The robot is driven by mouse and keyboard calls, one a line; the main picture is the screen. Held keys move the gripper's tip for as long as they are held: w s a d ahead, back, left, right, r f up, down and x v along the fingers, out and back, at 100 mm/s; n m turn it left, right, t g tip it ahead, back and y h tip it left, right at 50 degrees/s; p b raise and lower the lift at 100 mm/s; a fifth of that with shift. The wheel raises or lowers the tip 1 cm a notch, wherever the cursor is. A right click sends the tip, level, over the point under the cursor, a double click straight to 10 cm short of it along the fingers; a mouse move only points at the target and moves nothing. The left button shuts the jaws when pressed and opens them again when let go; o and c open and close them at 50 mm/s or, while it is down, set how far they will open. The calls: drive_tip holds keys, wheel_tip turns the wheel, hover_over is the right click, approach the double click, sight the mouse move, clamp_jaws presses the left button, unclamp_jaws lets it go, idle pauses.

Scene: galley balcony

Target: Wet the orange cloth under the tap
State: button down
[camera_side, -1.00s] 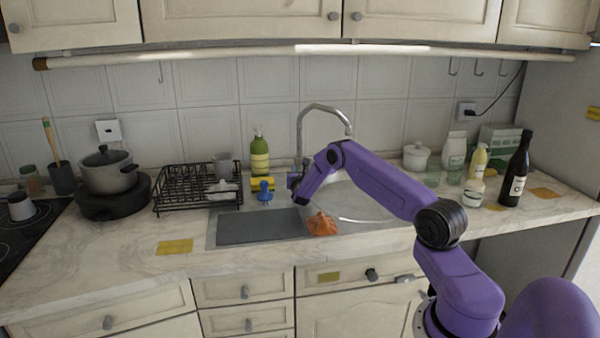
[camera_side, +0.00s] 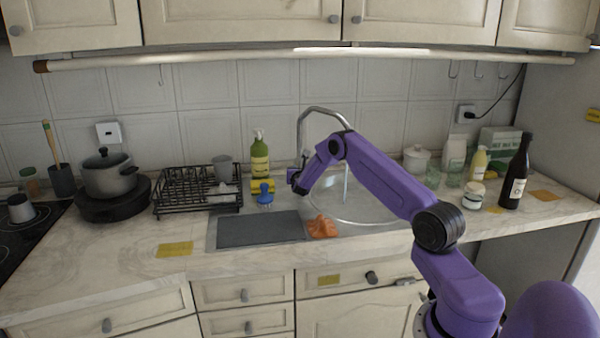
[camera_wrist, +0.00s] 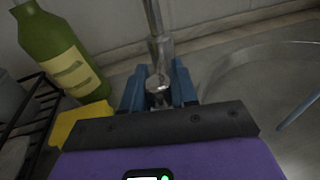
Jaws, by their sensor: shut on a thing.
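The orange cloth (camera_side: 322,227) lies crumpled at the front left rim of the sink, beside the grey drainboard (camera_side: 262,229). The tap (camera_side: 325,110) arches over the round basin (camera_side: 375,206), and a thin stream of water (camera_side: 346,182) falls from its spout, apart from the cloth. The stream also shows at the right of the wrist view (camera_wrist: 300,110). My gripper (camera_side: 294,179) is at the tap's base. In the wrist view its blue fingers (camera_wrist: 158,92) are shut around the tap's metal lever (camera_wrist: 158,83). The cloth is not in the wrist view.
A green bottle (camera_side: 260,158), a yellow sponge (camera_side: 262,185) and a blue brush (camera_side: 265,195) stand close to my gripper. A black dish rack (camera_side: 190,190) is further left. Jars and a dark bottle (camera_side: 515,175) stand at right. The front left counter is mostly clear.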

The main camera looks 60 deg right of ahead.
drive_tip(key=c, duration=1.2)
unclamp_jaws()
drive_tip(key=v, duration=1.7)
drive_tip(key=shift+s+a, duration=0.1)
drive_tip(key=shift+a, duration=0.1)
